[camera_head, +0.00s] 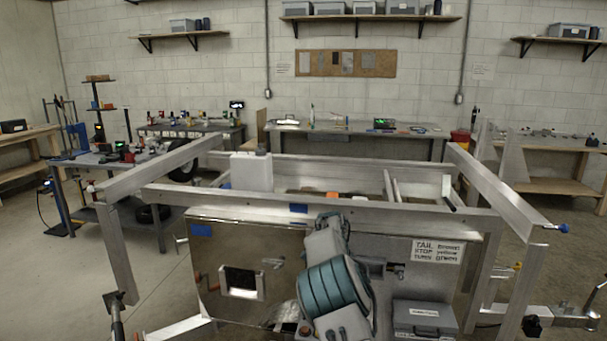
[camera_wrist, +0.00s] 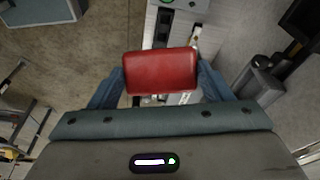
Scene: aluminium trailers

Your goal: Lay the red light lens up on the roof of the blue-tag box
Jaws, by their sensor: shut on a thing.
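The red light lens (camera_wrist: 160,71) shows in the wrist view as a red block with rounded edges. My gripper (camera_wrist: 160,84) is shut on it, with one blue-grey finger at each side. In the head view my arm stands in front of the trailer; the gripper's tips and the lens are hidden there. A shiny metal box (camera_head: 215,262) with a dark latch recess hangs on the near side of the trailer. A blue tag (camera_head: 201,230) is at its upper left, and another blue patch (camera_head: 299,208) is near its upper right.
The aluminium trailer frame (camera_head: 400,216) spans the middle. A white container (camera_head: 251,172) stands at its rail. A printed sign (camera_head: 437,250) and a grey case (camera_head: 424,318) are right of my arm.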

